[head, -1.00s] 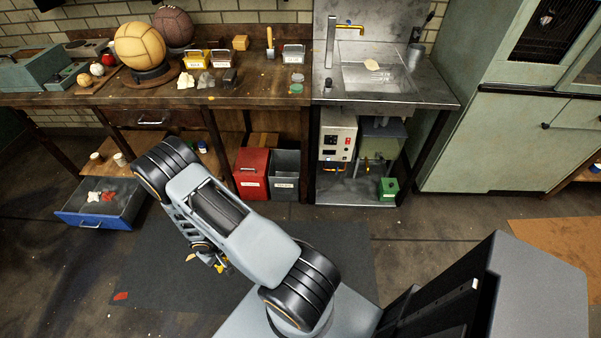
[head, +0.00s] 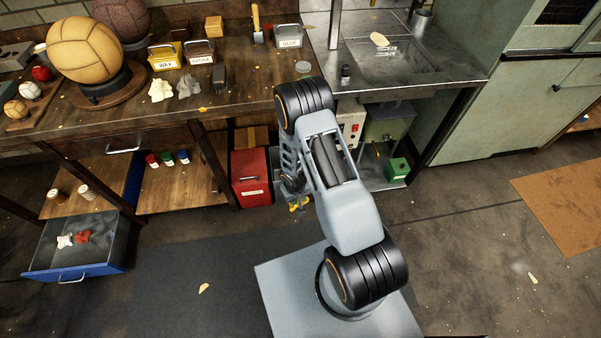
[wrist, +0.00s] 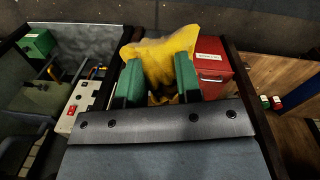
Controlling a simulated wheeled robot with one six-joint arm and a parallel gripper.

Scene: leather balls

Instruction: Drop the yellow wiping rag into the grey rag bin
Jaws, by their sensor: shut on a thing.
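The yellow wiping rag (wrist: 162,48) is pinched between the green fingers of my gripper (wrist: 158,72) in the wrist view, and it bulges out past the fingertips. In the head view a small yellow part of the rag (head: 298,204) shows below my arm, in front of the bench's lower shelf. The grey rag bin cannot be made out now. In the head view my arm covers the place right of the red bin, and in the wrist view the rag and fingers cover the place beside that bin.
The red bin (head: 251,178) stands under the bench, and it also shows right of the rag in the wrist view (wrist: 210,72). A blue open drawer (head: 80,250) with white and red rags sits at lower left. Sink legs and a green box (head: 398,169) are to the right.

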